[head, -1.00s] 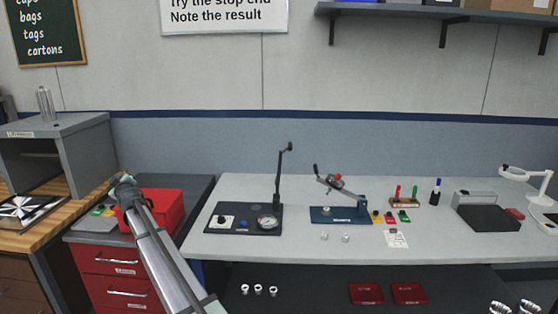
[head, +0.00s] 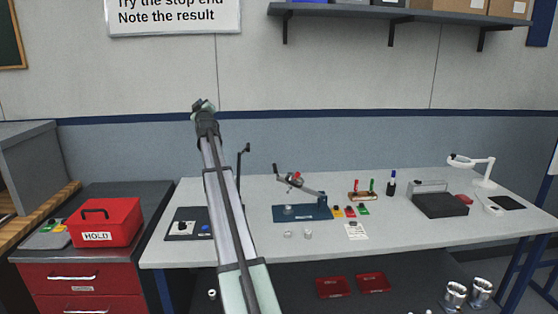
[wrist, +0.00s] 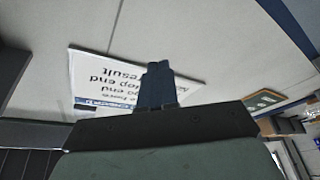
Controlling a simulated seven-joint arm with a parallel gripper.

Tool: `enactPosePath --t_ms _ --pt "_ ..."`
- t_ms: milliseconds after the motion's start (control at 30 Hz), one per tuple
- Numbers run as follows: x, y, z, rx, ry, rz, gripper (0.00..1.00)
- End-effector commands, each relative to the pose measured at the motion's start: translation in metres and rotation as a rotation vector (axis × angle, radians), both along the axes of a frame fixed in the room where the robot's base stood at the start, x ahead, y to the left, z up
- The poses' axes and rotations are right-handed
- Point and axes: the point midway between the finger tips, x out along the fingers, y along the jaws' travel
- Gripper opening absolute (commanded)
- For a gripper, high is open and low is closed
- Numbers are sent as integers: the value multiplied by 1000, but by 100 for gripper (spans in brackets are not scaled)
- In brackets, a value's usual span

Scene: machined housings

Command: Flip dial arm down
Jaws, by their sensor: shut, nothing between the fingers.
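A black base plate (head: 181,224) sits at the left end of the grey bench, with a white part and a blue knob on it. A dark upright arm (head: 243,165) stands at the plate's right side, its tip bent near the top. My arm hides its lower part and the dial on the plate. My gripper (head: 203,104) is raised against the wall, above and left of the upright arm and apart from it. In the wrist view its fingers (wrist: 157,85) are together, with nothing between them, facing the wall sign.
A blue fixture (head: 302,212) with a tilted lever stands right of the plate, with coloured blocks beside it. A red HOLD box (head: 107,222) sits on the left cabinet. A shelf (head: 400,14) overhangs at upper right. The space around my gripper is clear.

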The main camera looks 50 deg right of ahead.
Motion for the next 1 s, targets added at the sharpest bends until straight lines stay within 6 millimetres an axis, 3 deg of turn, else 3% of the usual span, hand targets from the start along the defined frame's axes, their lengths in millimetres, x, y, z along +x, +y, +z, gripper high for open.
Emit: enactPosePath --t_ms 33,100,267,500,767,1000 --pt "-10 -20 0 40 23 -9 0" --pt "-22 -39 -5 108 62 -13 0" --pt "-53 -79 -21 296 164 -22 0" --pt "-123 -128 -53 656 334 -63 0" --pt "-221 -152 -76 1058 499 -151 0" --pt "-313 -151 -81 1390 630 -257 0"
